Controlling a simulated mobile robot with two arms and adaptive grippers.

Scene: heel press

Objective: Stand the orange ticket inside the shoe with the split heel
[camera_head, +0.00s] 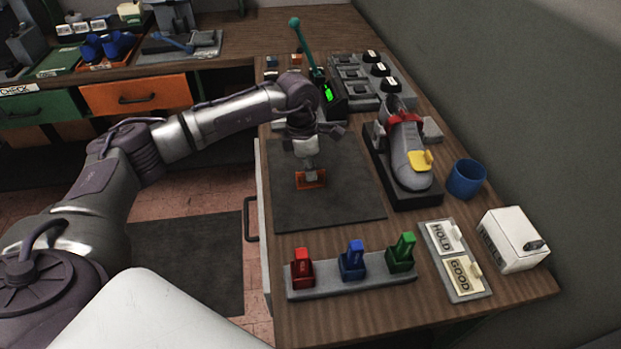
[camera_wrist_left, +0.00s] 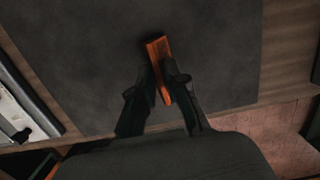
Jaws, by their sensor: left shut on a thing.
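My left gripper (camera_head: 309,174) points down over the dark mat (camera_head: 345,205) and is shut on the orange ticket (camera_head: 319,183). In the left wrist view the ticket (camera_wrist_left: 157,48) sits between the two fingertips (camera_wrist_left: 159,76). I cannot tell whether the ticket touches the mat or is just above it. A grey shoe (camera_head: 411,165) stands on a dark stand right of the mat, with red around its ankle and a yellow piece on its toe. I cannot make out a split in its heel from here. My right gripper is not in view.
A rack with red, blue and green tabs (camera_head: 352,281) lies in front of the mat. A blue cup (camera_head: 466,180), a white box (camera_head: 513,240) and the HOLD and GOOD plates (camera_head: 457,262) are at right. A press with a green lever (camera_head: 304,48) stands behind. The mat around the ticket is clear.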

